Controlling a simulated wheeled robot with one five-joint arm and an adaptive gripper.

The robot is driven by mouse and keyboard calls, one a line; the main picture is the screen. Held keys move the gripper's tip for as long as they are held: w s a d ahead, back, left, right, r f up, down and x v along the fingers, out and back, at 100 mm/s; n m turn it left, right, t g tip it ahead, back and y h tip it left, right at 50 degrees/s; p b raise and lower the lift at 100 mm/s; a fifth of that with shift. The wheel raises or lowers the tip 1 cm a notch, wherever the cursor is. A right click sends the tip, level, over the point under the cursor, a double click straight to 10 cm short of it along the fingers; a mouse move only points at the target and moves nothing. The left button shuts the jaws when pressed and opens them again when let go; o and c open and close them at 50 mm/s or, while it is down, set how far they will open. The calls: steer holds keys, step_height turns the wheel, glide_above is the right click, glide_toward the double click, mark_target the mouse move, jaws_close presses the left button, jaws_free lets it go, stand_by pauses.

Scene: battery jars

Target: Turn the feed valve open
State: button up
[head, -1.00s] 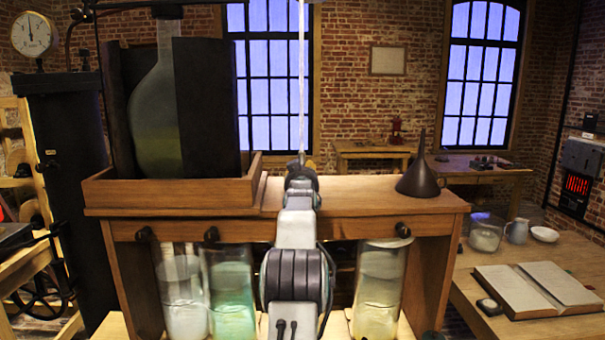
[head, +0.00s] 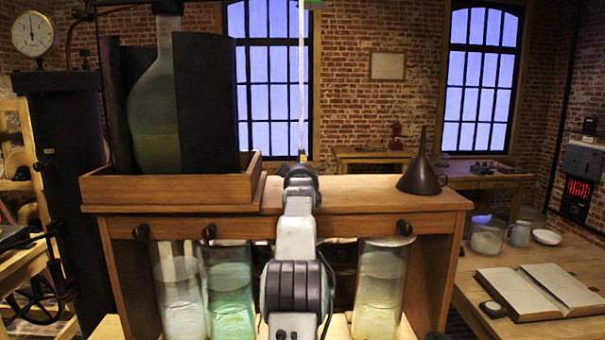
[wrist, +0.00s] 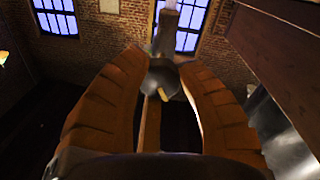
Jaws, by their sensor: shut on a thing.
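The feed valve (wrist: 163,78) shows in the wrist view as a small grey body with a pale stub, below an upright pipe. My gripper (wrist: 166,68) has its two brown ribbed fingers on either side of it and is shut on it at the tips. In the head view my arm hides the gripper and most of the valve. A thin upright glass tube (head: 302,80) rises behind the arm's end, with a yellow-green tint low down. How far the valve is turned cannot be told.
A wooden stand (head: 360,190) carries a large flask (head: 155,120) and a dark funnel (head: 422,170). Under it stand glass jars, a whitish one (head: 180,295), a green one (head: 230,295) and a yellowish one (head: 380,290). An open book (head: 540,290) lies on the right table.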

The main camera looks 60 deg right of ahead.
steer(key=shift+a+r+n, duration=0.15)
steer(key=shift+r+n, duration=0.3)
steer(key=shift+n, duration=0.15)
steer(key=o, duration=0.8)
steer(key=shift+w, duration=0.1)
steer(key=o, duration=0.4)
steer(key=shift+f, duration=0.3)
steer(key=shift+v, duration=5.85)
steer(key=shift+f, duration=0.1)
